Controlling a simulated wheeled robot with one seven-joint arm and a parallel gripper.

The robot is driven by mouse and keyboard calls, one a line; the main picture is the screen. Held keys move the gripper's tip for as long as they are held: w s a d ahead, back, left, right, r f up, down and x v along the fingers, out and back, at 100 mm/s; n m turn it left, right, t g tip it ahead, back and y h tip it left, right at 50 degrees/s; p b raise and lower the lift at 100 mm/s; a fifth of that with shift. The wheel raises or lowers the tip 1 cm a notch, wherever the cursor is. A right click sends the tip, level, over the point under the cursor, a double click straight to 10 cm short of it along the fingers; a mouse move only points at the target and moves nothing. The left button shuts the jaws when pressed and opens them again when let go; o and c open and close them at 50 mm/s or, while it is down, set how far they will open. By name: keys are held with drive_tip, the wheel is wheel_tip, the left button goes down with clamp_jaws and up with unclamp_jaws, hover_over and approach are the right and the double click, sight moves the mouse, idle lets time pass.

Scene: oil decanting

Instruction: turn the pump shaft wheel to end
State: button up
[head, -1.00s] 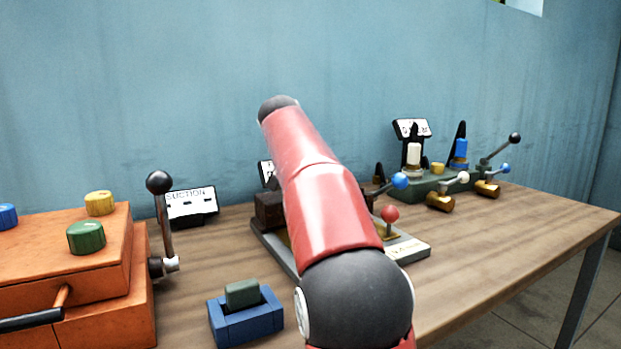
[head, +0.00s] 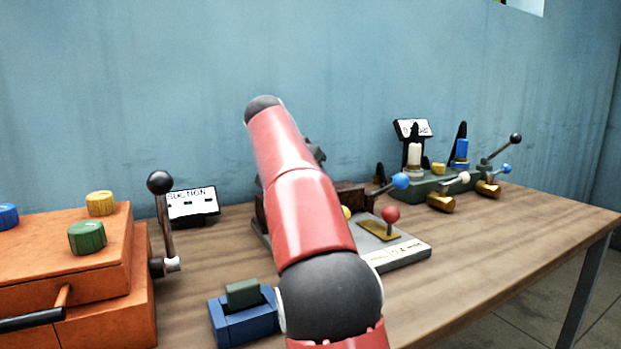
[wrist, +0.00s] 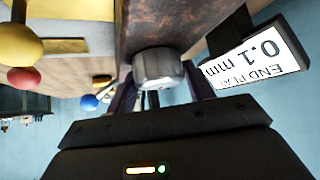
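The pump shaft wheel (wrist: 158,68) is a small grey metal knob on the face of a rusty brown block (wrist: 155,22), seen in the wrist view. My gripper (wrist: 160,88) is right at it, with a dark finger on each side of the wheel. I cannot tell whether the fingers press on it. The wheel hides part of the fingertips. In the head view my red arm covers the wheel and the gripper; part of the brown block (head: 352,195) shows on the pump's base plate (head: 405,255).
An "END PLAY 0.1 mm" sign (wrist: 255,55) stands close beside my right finger. Yellow (wrist: 22,45), red (wrist: 24,79) and blue (wrist: 89,102) ball knobs are to the left. The head view shows an orange box (head: 100,270), a blue holder (head: 243,318) and a valve row (head: 430,187).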

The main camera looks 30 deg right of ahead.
drive_tip(key=o, duration=0.4)
drive_tip(key=v, duration=0.7)
drive_tip(key=shift+s+a+r, duration=0.15)
drive_tip(key=shift+a+r, duration=0.1)
